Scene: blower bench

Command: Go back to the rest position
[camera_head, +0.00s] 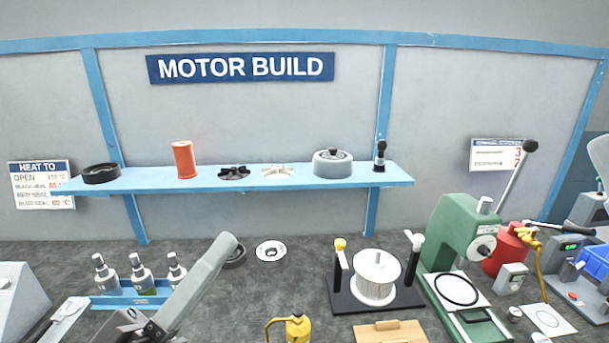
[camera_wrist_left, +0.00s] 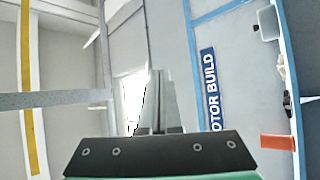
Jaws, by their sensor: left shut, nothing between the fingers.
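My left gripper (camera_head: 221,248) is in the lower left of the head view, a grey shape slanting up and to the right in front of the bench. In the left wrist view the fingers of my left gripper (camera_wrist_left: 158,90) are together, with nothing between them. The wall with the MOTOR BUILD sign (camera_wrist_left: 210,90) shows sideways behind them. My right gripper is in neither view.
A blue shelf (camera_head: 300,183) holds an orange spool (camera_head: 184,160) and motor parts. Several grey-topped bottles (camera_head: 140,273) stand left of my gripper. A yellow can (camera_head: 298,328), a wire spool (camera_head: 375,277) and a green press (camera_head: 455,240) stand to the right.

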